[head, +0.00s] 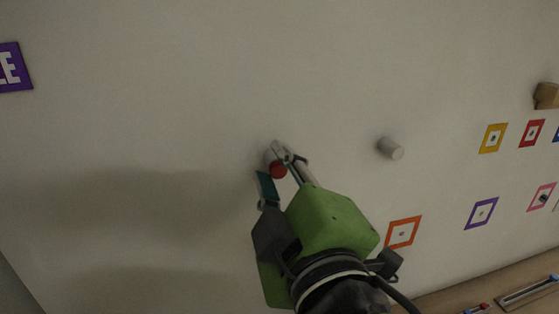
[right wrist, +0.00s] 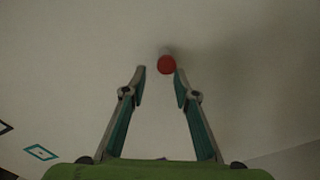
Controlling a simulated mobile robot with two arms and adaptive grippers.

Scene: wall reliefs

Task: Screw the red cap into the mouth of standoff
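The red cap (head: 278,170) is a small round red piece at the front end of a pale standoff that sticks out of the wall. How deep it sits in the mouth cannot be told. In the right wrist view the red cap (right wrist: 167,65) shows just beyond the fingertips, nearer the right-hand finger, with its standoff (right wrist: 167,51) faint behind. My right gripper (head: 271,159) is open, with its fingers on either side of the cap's line; in its wrist view the gripper (right wrist: 160,72) has a clear gap, with nothing held. My left gripper is not in view.
Another pale standoff (head: 390,148) projects from the wall to the right. Coloured square frames, including an orange one (head: 403,232) and a purple one (head: 481,213), line the right side. A brown block (head: 546,95) is at the far right.

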